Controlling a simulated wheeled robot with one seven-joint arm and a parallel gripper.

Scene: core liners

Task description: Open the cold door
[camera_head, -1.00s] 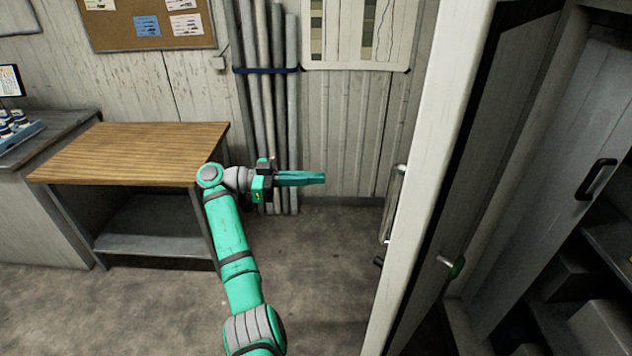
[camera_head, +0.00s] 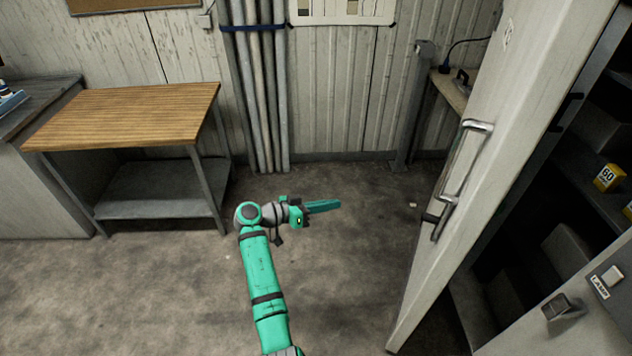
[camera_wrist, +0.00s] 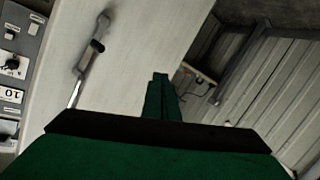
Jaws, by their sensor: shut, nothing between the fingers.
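The cold door (camera_head: 508,110), a tall pale panel, stands ajar at the right of the head view, with a dark opening beside it. Its metal bar handle (camera_head: 453,178) faces left, towards my arm. My gripper (camera_head: 338,205) is shut and empty, left of the door and apart from the handle. In the wrist view the door (camera_wrist: 135,45) fills the upper middle, and the handle (camera_wrist: 87,65) is left of my gripper (camera_wrist: 160,78). The gripper's dark body hides the lower part of that view.
Shelves with a yellow box marked 60 (camera_head: 609,177) show beyond the door. A lamp switch (camera_head: 607,281) is at the lower right. A wood-topped table (camera_head: 120,115) stands left, and upright pipes (camera_head: 262,100) lean on the back wall. The floor between is clear.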

